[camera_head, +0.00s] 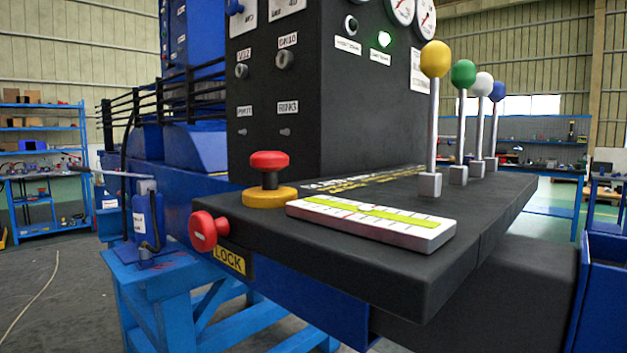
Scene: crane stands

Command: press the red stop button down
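A red mushroom-shaped stop button (269,161) stands upright on a yellow round base (269,197) on the top of the black console (400,267). A gap with a dark stem shows between its red cap and the base. A second red knob (208,231) sticks out from the console's front edge, beside a yellow "LOCK" label (229,261). Neither of my grippers shows in the head view, and nothing touches the red button.
Several levers with yellow (435,59), green, white and blue balls rise at the console's right. A white and yellow scale plate (371,223) lies right of the button. A black panel (290,110) stands behind it. The space in front is clear.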

